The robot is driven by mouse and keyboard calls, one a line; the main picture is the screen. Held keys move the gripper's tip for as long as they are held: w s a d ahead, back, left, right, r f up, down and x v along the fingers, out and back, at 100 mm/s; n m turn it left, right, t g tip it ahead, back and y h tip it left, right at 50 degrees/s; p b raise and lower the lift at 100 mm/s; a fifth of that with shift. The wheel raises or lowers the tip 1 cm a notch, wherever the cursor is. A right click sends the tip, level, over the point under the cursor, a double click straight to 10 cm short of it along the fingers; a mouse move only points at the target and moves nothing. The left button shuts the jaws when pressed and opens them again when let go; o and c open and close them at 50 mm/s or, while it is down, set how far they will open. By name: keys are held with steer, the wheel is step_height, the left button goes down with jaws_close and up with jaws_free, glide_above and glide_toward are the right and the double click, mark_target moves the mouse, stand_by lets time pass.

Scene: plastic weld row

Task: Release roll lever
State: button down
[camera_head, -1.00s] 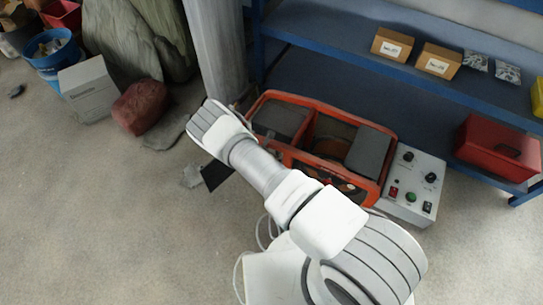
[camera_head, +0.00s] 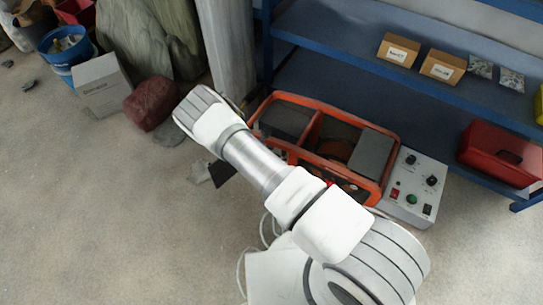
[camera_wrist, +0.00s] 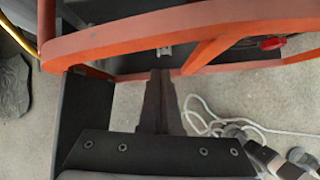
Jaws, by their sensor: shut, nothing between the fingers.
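The welding machine with an orange frame (camera_head: 393,160) stands on the floor behind my arm in the head view. In the wrist view its orange bar (camera_wrist: 130,35) crosses the top of the picture. My gripper (camera_wrist: 161,72) is shut and empty, with its fingertips just below the bar. A small grey metal bracket (camera_wrist: 164,50) shows just beyond the tips. A red knob (camera_wrist: 271,43) is at the upper right. I cannot tell which part is the roll lever.
A grey control box (camera_head: 413,187) with knobs and buttons stands right of the machine. A blue shelf (camera_head: 350,45) is behind it. A pale cable (camera_wrist: 205,115) lies on the floor under the frame. A grey post (camera_head: 228,50) stands close behind my wrist.

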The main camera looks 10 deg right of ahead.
steer(key=shift+s+a+r+p, duration=0.15)
steer(key=shift+r, duration=0.65)
steer(key=shift+s+a+r+p, duration=0.1)
steer(key=shift+s+r+p, duration=0.05)
steer(key=shift+r, duration=0.65)
